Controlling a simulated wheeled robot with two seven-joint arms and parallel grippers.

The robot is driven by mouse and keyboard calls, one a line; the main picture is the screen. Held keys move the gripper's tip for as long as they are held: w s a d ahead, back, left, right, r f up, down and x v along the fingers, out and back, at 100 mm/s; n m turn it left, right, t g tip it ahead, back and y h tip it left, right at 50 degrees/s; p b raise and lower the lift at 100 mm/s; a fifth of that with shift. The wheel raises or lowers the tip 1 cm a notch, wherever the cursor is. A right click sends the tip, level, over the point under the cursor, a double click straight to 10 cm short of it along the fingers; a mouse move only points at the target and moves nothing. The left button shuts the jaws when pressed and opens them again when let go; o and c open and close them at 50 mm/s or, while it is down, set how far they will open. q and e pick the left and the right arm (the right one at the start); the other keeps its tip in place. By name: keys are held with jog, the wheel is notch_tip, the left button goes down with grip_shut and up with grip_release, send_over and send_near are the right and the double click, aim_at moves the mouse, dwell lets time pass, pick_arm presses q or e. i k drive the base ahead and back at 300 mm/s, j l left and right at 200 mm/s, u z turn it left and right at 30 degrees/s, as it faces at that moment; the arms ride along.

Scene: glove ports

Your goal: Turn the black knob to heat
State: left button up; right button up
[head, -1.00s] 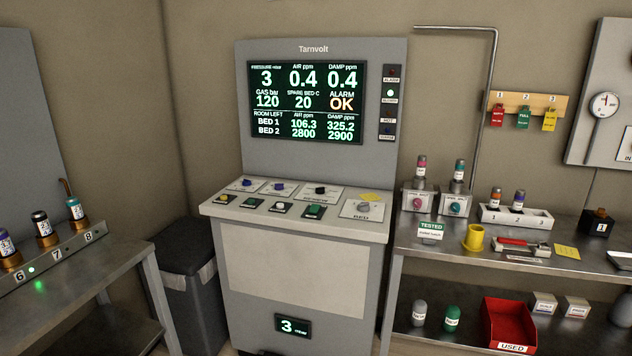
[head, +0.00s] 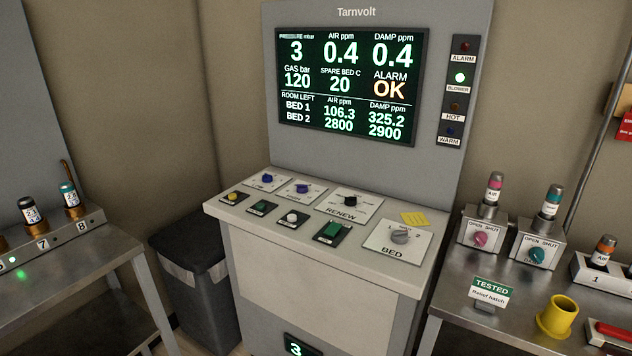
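The black knob (head: 350,200) sits on the white plate labelled RENEW (head: 340,213), on the sloped top of the Tarnvolt console (head: 300,252). The knob's pointer is too small to read. Neither of my grippers is in the head view, and nothing touches the knob. The console screen (head: 350,85) reads pressure 3, gas 120, spare bed C 20 and alarm OK.
Blue knobs (head: 302,188), a grey BED knob (head: 400,236) and several push buttons (head: 333,229) surround the black knob. A dark bin (head: 195,270) stands left of the console. A right bench holds a yellow cup (head: 557,316) and OPEN/SHUT valve boxes (head: 480,236).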

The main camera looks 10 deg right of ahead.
aim_at(350, 200)
jog(key=i+l+u, duration=0.3)
jog(key=l, duration=0.25)
jog(key=l+u, duration=0.35)
jog(key=l, duration=0.15)
jog(key=l+u, duration=0.3)
jog(key=l, duration=0.3)
jog(key=i, duration=0.05)
